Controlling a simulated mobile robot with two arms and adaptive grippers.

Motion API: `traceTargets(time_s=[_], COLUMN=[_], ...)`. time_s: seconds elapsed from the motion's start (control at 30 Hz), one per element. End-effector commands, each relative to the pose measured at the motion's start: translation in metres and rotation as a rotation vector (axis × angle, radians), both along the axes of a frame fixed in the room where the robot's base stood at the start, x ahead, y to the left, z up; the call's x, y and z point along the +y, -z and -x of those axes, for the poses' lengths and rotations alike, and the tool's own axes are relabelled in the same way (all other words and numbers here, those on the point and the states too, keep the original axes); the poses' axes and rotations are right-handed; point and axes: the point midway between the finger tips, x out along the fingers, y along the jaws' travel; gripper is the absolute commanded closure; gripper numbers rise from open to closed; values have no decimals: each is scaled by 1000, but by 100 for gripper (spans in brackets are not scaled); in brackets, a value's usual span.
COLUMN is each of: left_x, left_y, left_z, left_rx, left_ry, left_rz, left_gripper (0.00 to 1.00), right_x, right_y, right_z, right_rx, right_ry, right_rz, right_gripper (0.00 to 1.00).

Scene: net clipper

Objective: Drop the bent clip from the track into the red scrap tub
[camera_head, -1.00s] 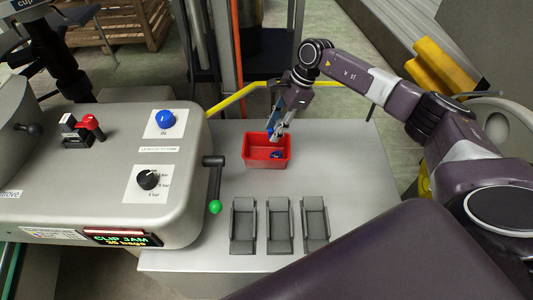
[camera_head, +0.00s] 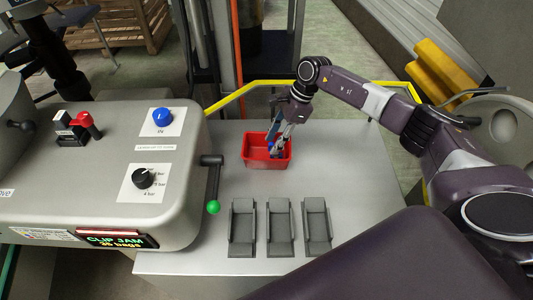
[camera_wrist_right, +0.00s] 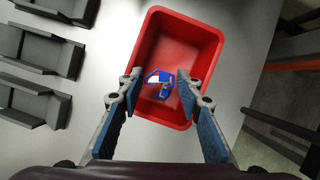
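The red scrap tub (camera_head: 249,150) stands on the grey bench, with its inside showing in the right wrist view (camera_wrist_right: 207,50). A small blue and white piece (camera_wrist_right: 158,77) shows inside the tub, between my fingertips in that view; I cannot tell for sure whether it is the bent clip. My right gripper (camera_head: 279,146) reaches down over the tub. In the wrist view (camera_wrist_right: 158,78) its fingers are apart, with gaps on both sides of the blue piece. The track is not clearly visible. My left gripper is not in view.
Three grey holders (camera_head: 280,228) stand in a row in front of the tub. Left is the clipper machine (camera_head: 100,180) with a CLIP JAM display (camera_head: 118,240) and a green-knobbed lever (camera_head: 213,207). The bench right of the tub is clear.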

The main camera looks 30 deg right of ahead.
Motion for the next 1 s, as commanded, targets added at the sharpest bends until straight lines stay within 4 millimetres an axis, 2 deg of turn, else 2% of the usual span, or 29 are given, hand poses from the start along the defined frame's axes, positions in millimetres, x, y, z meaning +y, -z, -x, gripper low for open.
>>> traceTargets(time_s=[0.03,0.13,0.47,0.57,1.0], left_x=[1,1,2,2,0], left_y=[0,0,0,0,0], left_z=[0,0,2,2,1], left_rx=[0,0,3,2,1], left_ry=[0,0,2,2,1], left_rz=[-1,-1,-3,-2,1], left_gripper=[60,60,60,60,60], right_x=[0,0,-2,-6,-38], right_y=[0,0,-4,-14,-94], right_z=[0,0,0,0,7], right_rx=[0,0,-1,-2,-1], right_ry=[0,0,0,2,0], right_rz=[0,0,0,0,0], right_gripper=[60,50,50,50,50])
